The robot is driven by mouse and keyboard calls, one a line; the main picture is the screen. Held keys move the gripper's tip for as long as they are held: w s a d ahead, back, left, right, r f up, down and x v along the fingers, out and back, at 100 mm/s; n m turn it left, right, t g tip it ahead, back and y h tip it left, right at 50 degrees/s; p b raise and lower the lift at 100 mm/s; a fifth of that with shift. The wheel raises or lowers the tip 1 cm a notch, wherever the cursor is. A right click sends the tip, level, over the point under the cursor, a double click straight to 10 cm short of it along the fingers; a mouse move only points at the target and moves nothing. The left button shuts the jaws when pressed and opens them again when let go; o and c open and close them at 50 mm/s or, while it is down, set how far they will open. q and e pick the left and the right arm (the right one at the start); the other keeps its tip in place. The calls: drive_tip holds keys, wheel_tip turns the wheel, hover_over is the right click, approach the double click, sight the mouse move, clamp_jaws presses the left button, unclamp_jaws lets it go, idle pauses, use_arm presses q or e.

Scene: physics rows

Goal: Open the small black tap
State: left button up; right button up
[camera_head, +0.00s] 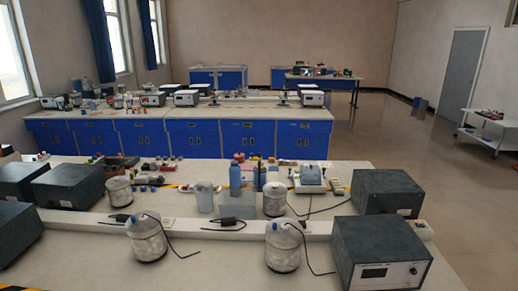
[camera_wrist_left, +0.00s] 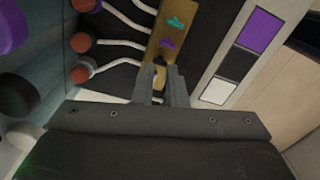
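In the left wrist view a brass-coloured plate (camera_wrist_left: 168,30) carries a small teal tap (camera_wrist_left: 176,22) and a small purple tap (camera_wrist_left: 167,43). A small dark shape (camera_wrist_left: 158,60), which looks like the black tap, sits below them at my fingertips and is partly hidden. My left gripper (camera_wrist_left: 160,70) points at it with its two fingers a narrow gap apart. I cannot tell whether they touch or hold it. How the tap is turned is too small to tell. Neither gripper shows in the head view.
Pale bent pipes (camera_wrist_left: 122,42) with red-brown round ends (camera_wrist_left: 82,42) lie left of the plate. A light strip with purple, black and white squares (camera_wrist_left: 241,65) is on the right. The head view shows a lab bench (camera_head: 180,268) with jars and dark boxes (camera_head: 385,190).

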use_arm(q)
wheel_tip(320, 180, up, 7)
drive_tip(key=shift+f, duration=0.2)
idle(0.5)
